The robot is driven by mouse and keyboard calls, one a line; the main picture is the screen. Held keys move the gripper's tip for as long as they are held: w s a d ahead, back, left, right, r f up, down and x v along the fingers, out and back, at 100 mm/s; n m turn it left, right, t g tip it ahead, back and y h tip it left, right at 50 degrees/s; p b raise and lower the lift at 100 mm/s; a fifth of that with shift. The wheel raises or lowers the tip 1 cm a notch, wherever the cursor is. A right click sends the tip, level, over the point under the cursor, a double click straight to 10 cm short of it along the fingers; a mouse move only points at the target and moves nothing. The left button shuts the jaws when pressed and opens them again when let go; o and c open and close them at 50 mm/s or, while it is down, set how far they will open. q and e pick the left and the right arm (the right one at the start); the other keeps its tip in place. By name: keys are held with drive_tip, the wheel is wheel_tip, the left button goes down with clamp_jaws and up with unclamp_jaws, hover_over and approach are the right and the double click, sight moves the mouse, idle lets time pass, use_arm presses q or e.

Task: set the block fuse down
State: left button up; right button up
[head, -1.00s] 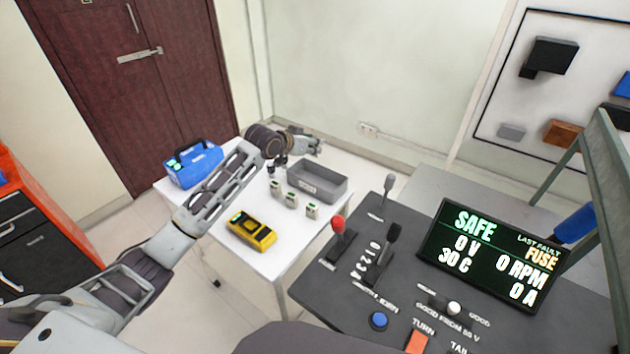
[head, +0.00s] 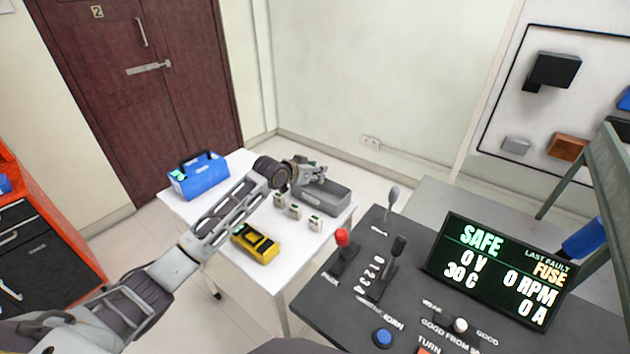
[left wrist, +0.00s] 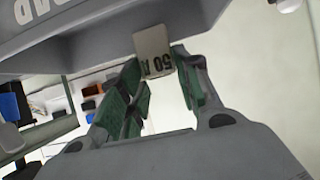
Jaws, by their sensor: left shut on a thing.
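My left gripper (head: 318,174) is over the grey tray (head: 335,203), near its far left side. In the left wrist view, the gripper (left wrist: 160,78) is shut on a pale block fuse (left wrist: 152,45) marked "50 A". The fuse sits between the green-padded fingertips, close to the grey tray wall (left wrist: 100,30), which carries partly cut-off white lettering. I cannot tell whether the fuse touches the tray. In the head view the held fuse is not clearly visible. My right gripper is not in view.
Three small fuses (head: 295,210) stand in a row on the white table (head: 225,262) in front of the tray. A yellow meter (head: 255,243) and a blue case (head: 199,176) are also there. A dark control desk (head: 330,310) with levers and a "SAFE" display (head: 497,268) is at right.

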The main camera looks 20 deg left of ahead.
use_arm(q)
wheel_tip(320, 180, down, 3)
drive_tip(key=shift+f, duration=0.45)
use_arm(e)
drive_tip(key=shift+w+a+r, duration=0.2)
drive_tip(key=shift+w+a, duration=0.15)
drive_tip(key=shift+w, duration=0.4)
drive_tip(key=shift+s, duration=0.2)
use_arm(q)
drive_tip(key=o, duration=1)
drive_tip(key=shift+f, duration=0.1)
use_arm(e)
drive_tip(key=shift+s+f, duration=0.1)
